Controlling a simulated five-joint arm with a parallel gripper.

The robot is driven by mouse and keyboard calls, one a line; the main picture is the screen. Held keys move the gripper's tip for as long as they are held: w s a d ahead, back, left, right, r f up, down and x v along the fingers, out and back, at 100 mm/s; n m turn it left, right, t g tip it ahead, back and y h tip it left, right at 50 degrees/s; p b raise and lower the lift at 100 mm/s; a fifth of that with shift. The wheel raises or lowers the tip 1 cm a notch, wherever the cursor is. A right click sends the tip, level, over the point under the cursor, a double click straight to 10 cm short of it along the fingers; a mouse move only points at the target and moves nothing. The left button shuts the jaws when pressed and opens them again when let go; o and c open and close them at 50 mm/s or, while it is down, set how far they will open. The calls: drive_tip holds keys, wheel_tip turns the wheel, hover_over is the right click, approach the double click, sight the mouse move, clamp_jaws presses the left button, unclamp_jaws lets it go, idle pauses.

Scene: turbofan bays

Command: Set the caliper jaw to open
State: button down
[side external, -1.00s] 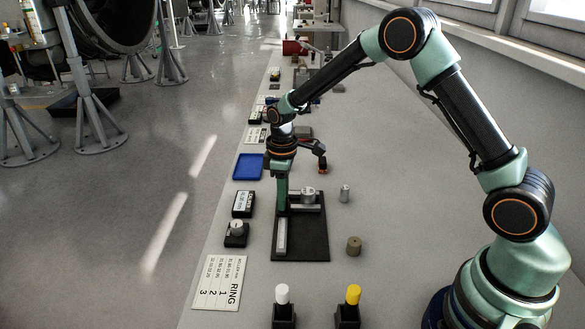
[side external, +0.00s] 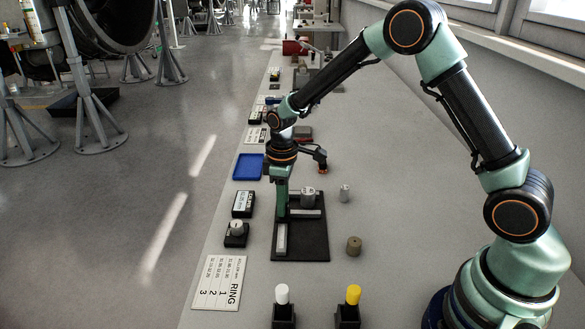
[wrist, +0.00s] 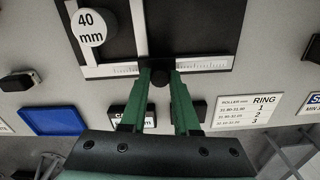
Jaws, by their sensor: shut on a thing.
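The caliper is a black board (side external: 312,245) with a pale scale beam (side external: 280,240) and a crosswise jaw bar (side external: 305,213). In the wrist view the scale beam (wrist: 207,66) runs sideways and the jaw bar (wrist: 139,28) meets it. A round 40 mm piece (side external: 308,200) sits beside the jaw bar; its label (wrist: 90,27) faces the wrist camera. My gripper (side external: 281,214) points down at the beam. In the wrist view its green fingers (wrist: 160,80) are shut on a dark round knob (wrist: 160,77) at the beam's edge. The beam under the fingers is hidden.
A small display (side external: 242,204), a dial gauge (side external: 236,233) and a RING card (side external: 219,282) lie left of the board. A blue tray (side external: 248,166) is farther back. A brown cylinder (side external: 354,245) and a silver one (side external: 345,193) stand right.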

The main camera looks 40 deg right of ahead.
drive_tip(key=c, duration=0.6)
unclamp_jaws()
drive_tip(key=shift+s+a, duration=0.15)
drive_tip(key=shift+a, duration=0.05)
drive_tip(key=shift+c, duration=0.2)
wheel_tip(320, 180, up, 12)
drive_tip(key=shift+r, duration=0.1)
drive_tip(key=s+d+r+m+t, duration=0.2)
drive_tip(key=s+r+m, duration=0.1)
drive_tip(key=s, duration=0.5)
drive_tip(key=s+d+r+m+t, duration=0.2)
drive_tip(key=s+r+m+t, duration=0.1)
drive_tip(key=s, duration=0.5)
wheel_tip(320, 180, up, 2)
drive_tip(key=shift+s+r+m, duration=0.25)
drive_tip(key=shift+s+m, duration=0.15)
drive_tip(key=shift+m, duration=0.2)
